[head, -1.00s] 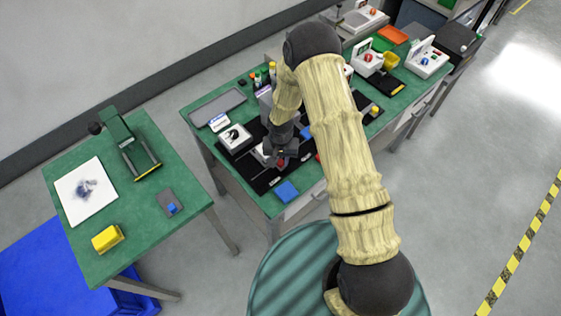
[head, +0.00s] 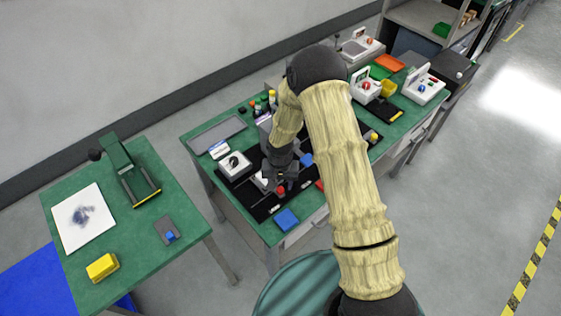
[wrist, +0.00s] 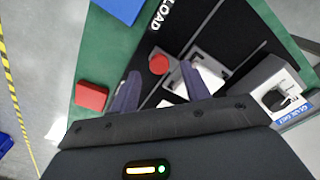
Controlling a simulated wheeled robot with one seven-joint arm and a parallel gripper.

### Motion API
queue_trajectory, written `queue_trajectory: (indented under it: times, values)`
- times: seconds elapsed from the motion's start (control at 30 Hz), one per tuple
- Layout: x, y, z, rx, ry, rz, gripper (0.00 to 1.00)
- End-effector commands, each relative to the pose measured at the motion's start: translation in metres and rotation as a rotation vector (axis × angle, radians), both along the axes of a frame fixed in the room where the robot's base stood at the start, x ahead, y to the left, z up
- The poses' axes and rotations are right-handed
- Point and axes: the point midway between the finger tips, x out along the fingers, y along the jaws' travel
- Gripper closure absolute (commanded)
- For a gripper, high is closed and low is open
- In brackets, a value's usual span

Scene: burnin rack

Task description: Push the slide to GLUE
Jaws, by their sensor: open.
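The slide is a pale metal plate (wrist: 207,77) with a red round knob (wrist: 158,64) in the wrist view, on a black panel (wrist: 238,22). White letters reading LOAD lie beside the knob. My gripper (wrist: 160,88) is open, with one dark finger on each side of the knob's near side; the right finger overlaps the plate. I cannot tell whether either finger touches it. In the head view my gripper (head: 284,176) is low over the panel, and the red knob (head: 281,190) shows just in front of it.
A white box with a black dial (wrist: 278,92) stands right of the slide. A red block (wrist: 92,97) and a blue block (wrist: 121,8) lie on the green bench. In the head view, white boxes and an orange tray (head: 387,66) stand farther back. Grey floor is free at right.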

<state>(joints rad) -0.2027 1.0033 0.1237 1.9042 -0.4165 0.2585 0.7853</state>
Motion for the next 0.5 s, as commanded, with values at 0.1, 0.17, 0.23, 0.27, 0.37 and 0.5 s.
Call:
queue_trajectory:
  times: [0.1, 0.17, 0.23, 0.27, 0.37, 0.5]
  values:
    - [0.001, 0.000, 0.018, 0.001, -0.004, -0.001, 0.53]
    - [0.001, -0.001, 0.027, 0.002, -0.004, -0.002, 0.53]
    - [0.001, -0.001, 0.038, 0.001, -0.003, 0.000, 0.53]
    - [0.001, 0.000, 0.043, 0.002, -0.004, 0.000, 0.53]
    - [0.001, -0.001, 0.060, 0.001, -0.004, -0.001, 0.53]
    - [0.001, -0.001, 0.083, 0.000, -0.005, -0.002, 0.53]
